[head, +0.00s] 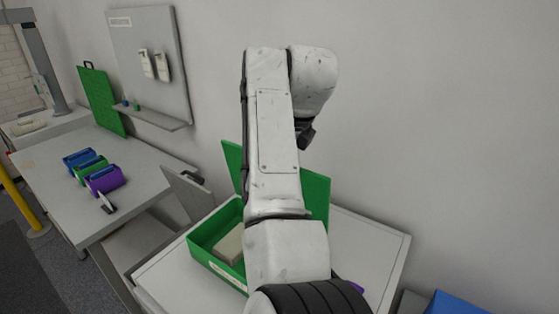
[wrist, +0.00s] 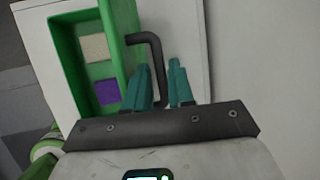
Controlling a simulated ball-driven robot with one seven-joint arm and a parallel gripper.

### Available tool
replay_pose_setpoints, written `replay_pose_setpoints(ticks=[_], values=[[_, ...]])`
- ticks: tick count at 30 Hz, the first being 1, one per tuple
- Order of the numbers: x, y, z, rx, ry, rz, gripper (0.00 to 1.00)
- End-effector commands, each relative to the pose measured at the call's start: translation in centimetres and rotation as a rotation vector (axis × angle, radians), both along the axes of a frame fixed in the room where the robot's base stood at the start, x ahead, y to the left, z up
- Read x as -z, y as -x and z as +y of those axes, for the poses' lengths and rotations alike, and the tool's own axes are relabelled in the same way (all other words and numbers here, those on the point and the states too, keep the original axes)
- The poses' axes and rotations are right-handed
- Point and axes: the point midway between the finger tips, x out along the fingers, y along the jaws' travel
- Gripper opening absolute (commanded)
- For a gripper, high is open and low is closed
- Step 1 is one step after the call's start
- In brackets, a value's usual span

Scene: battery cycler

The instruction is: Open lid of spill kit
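The spill kit is a green box (head: 205,243) with a label on its front, on a white top. Its green lid (head: 316,192) stands raised at the back, partly hidden by my arm. The wrist view looks into the open box (wrist: 70,60), where a beige block (wrist: 95,47) and a purple block (wrist: 107,92) lie. A dark bent handle (wrist: 154,45) sticks out from the lid. My gripper's teal fingers (wrist: 164,75) stand apart, with the handle's bar running between them. Whether they press on the bar is not clear. My gripper is hidden in the head view.
A grey table (head: 50,160) at left carries blue, green and purple items (head: 105,179). A board with a shelf (head: 150,60) is on the back wall. A blue object (head: 458,304) is at lower right.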

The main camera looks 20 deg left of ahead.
Motion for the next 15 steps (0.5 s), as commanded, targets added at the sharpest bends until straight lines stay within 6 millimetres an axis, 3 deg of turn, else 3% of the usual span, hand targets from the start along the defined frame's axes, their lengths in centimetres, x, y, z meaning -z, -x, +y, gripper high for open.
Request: replay_pose_setpoints(ticks=[9, 15], values=[[-5.3, 1.9, -1.8, 0.0, -0.002, -0.003, 0.23], [-7.1, 2.5, -2.4, -0.001, -0.001, 0.001, 0.23]])
